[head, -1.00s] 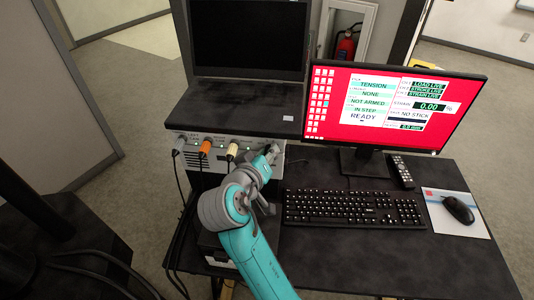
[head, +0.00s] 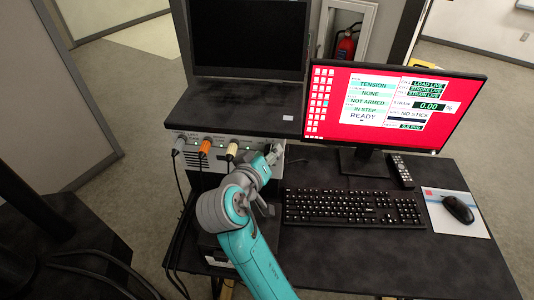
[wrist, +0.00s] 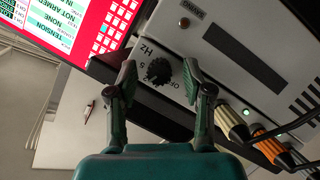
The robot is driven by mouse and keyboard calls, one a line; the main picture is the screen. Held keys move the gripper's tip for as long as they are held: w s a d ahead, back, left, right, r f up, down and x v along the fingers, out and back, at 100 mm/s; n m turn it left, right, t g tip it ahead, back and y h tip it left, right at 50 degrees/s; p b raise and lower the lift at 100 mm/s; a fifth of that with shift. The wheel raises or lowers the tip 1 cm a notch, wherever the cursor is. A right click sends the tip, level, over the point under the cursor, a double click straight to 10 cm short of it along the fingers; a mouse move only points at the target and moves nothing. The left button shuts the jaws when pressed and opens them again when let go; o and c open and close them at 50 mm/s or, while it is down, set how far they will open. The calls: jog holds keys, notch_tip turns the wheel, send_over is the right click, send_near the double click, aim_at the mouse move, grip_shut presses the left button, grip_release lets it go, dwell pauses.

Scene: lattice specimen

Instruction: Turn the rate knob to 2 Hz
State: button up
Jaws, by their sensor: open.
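The rate knob (wrist: 158,71) is a black, ridged dial on the light grey front panel of a box (wrist: 185,35), with "Hz" and a "5" printed beside it. In the wrist view my gripper (wrist: 160,66) is open, with one dark finger on each side of the knob. A gap shows between each fingertip and the knob; I cannot tell how deep the fingers reach. The knob's pointer is not readable. In the head view my gripper (head: 272,154) is at the right end of the box's front (head: 190,140), and my arm hides the knob.
Grey, orange and cream plugs (head: 204,147) with cables stick out of the panel left of my gripper. A monitor (head: 470,90) with a red screen, a keyboard (head: 350,207), a remote (head: 401,172) and a mouse (head: 458,208) stand to the right.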

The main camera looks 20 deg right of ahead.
jog(key=v, duration=1.1)
jog(key=shift+s+a, duration=0.15)
jog(key=shift+s, duration=0.05)
